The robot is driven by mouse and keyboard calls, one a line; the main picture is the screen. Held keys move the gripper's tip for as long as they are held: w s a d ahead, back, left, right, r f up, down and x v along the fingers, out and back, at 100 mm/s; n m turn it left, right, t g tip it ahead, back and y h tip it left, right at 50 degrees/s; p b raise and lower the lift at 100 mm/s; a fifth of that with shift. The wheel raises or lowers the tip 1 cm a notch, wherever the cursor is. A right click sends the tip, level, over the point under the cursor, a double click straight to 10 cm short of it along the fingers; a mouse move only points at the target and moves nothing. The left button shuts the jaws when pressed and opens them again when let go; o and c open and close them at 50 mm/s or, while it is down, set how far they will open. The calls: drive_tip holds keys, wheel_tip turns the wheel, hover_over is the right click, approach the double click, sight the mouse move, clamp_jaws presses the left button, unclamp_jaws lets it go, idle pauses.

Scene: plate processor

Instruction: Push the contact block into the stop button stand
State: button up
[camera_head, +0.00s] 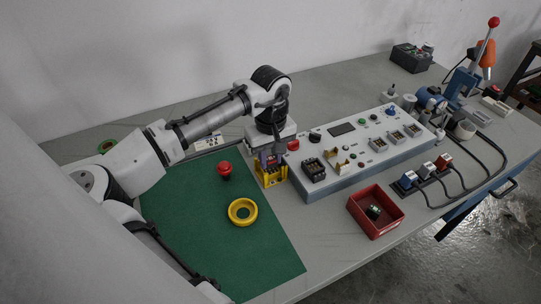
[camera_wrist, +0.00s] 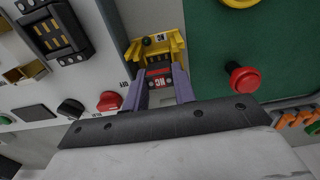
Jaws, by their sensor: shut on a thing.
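My gripper (camera_wrist: 158,90) is shut on the contact block (camera_wrist: 157,77), a small dark block with red NC markings between the two purplish fingers. The yellow stop button stand (camera_wrist: 173,37) is right at the block's far end in the wrist view. In the head view the yellow stand (camera_head: 268,179) is at the right edge of the green mat, with my gripper (camera_head: 273,157) directly over it. The block's lower part is hidden, so I cannot tell how deep it sits. A red mushroom button (camera_head: 224,168) stands on the mat, left of the stand; it also shows in the wrist view (camera_wrist: 243,77).
A yellow ring (camera_head: 232,212) lies on the green mat (camera_head: 190,245). The grey control panel (camera_head: 345,178) with knobs and sockets is close to the right of the stand. A red bin (camera_head: 385,228) with a small part inside stands in front of it. The mat's front is clear.

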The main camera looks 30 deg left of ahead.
drive_tip(key=shift+f+b, duration=0.35)
drive_tip(key=shift+f, duration=0.75)
idle(0.3)
drive_tip(key=o, duration=1)
drive_tip(key=shift+f, duration=0.1)
drive_tip(key=shift+s, duration=0.1)
drive_tip(key=shift+a+r, duration=0.1)
drive_tip(key=shift+r, duration=0.35)
drive_tip(key=r+b, duration=0.1)
drive_tip(key=r, duration=1.2)
drive_tip(key=shift+d+r+b, duration=0.2)
drive_tip(key=shift+b, duration=0.1)
